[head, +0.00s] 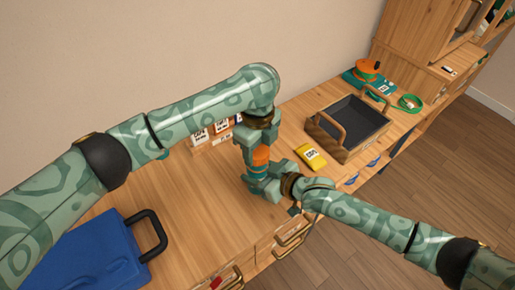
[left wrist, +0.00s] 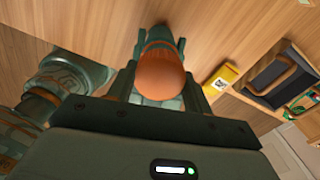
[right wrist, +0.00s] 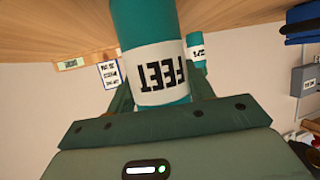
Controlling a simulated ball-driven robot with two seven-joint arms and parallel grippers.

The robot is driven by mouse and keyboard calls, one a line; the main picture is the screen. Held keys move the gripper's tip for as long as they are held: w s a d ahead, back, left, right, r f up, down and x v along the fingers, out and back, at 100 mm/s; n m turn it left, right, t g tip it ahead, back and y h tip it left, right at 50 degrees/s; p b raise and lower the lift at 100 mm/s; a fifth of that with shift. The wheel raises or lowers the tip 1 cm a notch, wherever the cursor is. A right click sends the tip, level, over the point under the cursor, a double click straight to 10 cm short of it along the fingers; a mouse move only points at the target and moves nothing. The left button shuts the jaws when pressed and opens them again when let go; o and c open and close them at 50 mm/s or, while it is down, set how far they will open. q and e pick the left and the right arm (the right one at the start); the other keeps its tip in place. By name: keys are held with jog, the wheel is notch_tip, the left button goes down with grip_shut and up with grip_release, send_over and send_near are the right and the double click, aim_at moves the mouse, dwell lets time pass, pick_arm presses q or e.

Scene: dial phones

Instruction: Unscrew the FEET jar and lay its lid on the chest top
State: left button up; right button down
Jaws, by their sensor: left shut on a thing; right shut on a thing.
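The FEET jar (right wrist: 158,75) is teal with a white label, and the label reads upside down in the right wrist view. My right gripper (head: 262,178) is shut on the jar's body from the side. The orange lid (head: 261,155) sits at the top of the jar in the head view. It also shows large in the left wrist view (left wrist: 160,75). My left gripper (head: 257,146) points down from above and is shut on the lid. The wooden chest top (head: 175,205) lies beneath both grippers. Whether the lid's thread is loose cannot be seen.
A blue case (head: 90,255) with a black handle stands at the front left. A yellow packet (head: 311,157) and a wooden tray (head: 345,150) lie to the right. Labelled boxes (head: 207,135) stand by the wall. The chest top left of the jar is clear.

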aim_at(257, 150)
pick_arm(q)
jog(key=shift+r, duration=2.05)
pick_arm(e)
jog(key=shift+c, duration=2.4)
grip_release()
jog(key=shift+d, duration=0.1)
